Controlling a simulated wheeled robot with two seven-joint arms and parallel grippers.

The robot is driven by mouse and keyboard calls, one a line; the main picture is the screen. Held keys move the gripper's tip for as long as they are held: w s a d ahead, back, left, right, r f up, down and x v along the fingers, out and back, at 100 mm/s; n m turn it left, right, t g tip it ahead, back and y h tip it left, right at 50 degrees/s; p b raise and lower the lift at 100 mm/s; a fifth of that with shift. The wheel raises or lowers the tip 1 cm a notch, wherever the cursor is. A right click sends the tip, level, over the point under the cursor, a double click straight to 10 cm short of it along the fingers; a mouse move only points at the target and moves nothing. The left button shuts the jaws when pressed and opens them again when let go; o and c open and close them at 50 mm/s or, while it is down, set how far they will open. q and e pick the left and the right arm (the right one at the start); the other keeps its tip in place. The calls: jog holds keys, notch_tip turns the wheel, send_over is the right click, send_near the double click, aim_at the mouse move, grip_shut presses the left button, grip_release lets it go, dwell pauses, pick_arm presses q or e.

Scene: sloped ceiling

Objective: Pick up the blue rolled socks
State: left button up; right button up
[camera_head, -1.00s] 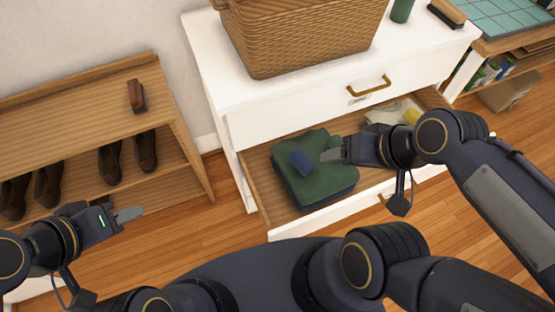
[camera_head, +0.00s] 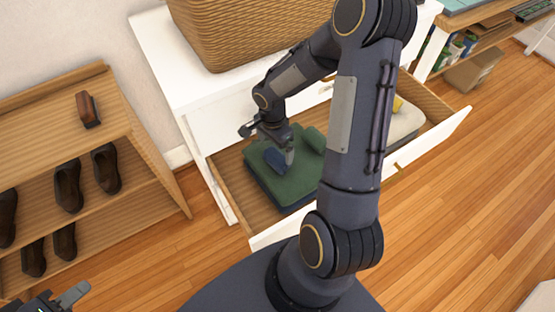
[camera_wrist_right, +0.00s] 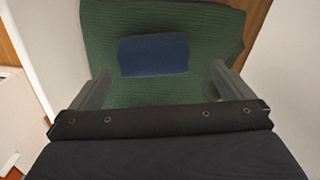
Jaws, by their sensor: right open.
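The blue rolled socks (camera_head: 276,160) lie on a folded green garment (camera_head: 262,178) in the open drawer. In the right wrist view the socks (camera_wrist_right: 153,55) lie on the green cloth (camera_wrist_right: 205,45), ahead of and between the two spread fingers. My right gripper (camera_head: 287,155) reaches down over the drawer right beside the socks; it is open and empty. In the right wrist view its fingers (camera_wrist_right: 158,85) stand apart on either side. My left gripper (camera_head: 75,295) is at the lower left corner, mostly cut off, away from the drawer; its jaw opening is unclear.
The open drawer (camera_head: 436,132) belongs to a white dresser (camera_head: 160,45) with a wicker basket (camera_head: 240,35) on top. A wooden shoe rack (camera_head: 60,115) with several brown shoes and a brush (camera_head: 88,109) stands left. A cardboard box (camera_head: 474,68) sits on the floor at right.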

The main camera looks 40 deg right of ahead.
aim_at(277, 154)
jog(key=f, duration=0.2)
jog(key=s+f, duration=0.1)
jog(key=f, duration=0.1)
jog(key=shift+f, duration=0.95)
jog(key=c, duration=1)
jog(key=shift+r, duration=0.15)
